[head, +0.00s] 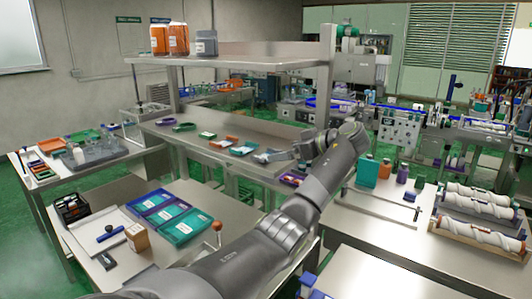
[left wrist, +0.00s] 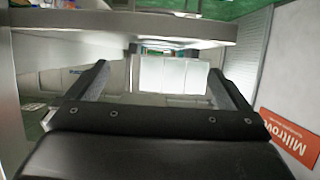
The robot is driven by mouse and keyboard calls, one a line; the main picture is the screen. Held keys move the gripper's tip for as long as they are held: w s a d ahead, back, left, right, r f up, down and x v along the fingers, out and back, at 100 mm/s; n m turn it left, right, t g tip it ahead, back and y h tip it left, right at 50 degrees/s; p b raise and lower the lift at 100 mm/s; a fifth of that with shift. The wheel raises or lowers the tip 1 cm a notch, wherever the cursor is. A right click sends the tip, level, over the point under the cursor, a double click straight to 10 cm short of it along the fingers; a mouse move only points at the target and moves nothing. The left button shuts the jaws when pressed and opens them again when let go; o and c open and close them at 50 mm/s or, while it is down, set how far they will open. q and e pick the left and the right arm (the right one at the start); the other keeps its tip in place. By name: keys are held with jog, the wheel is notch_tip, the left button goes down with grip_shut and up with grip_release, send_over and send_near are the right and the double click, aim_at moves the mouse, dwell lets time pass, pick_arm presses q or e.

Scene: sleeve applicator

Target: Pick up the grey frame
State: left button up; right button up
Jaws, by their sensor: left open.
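My left gripper (head: 268,157) reaches in over the middle steel bench, below the raised shelf, with its jaws pointing left. In the left wrist view its two fingers (left wrist: 158,90) are apart and nothing is held between them. A thin grey frame (head: 378,206) with long bars lies on the right-hand counter, well apart from the left gripper. I cannot tell for sure that this is the task's grey frame. No frame is clear in the left wrist view. My right gripper is not in view.
The steel bench (head: 175,138) carries several small coloured trays. A raised shelf (head: 235,59) with orange jars (head: 179,39) stands above it. Teal and purple trays (head: 184,226) lie on the near left table. White rolls (head: 482,206) sit on the right counter.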

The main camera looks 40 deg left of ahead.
aim_at(261, 155)
pick_arm(q)
jog(key=shift+s+p+x, duration=0.15)
jog(key=shift+p+x, duration=0.8)
jog(key=shift+x, duration=0.35)
jog(key=shift+s+p+x, duration=0.15)
jog(key=shift+p+x, duration=0.75)
jog(key=shift+x, duration=0.45)
jog(key=shift+a, duration=0.15)
jog(key=shift+c, duration=0.3)
jog(key=c, duration=0.8)
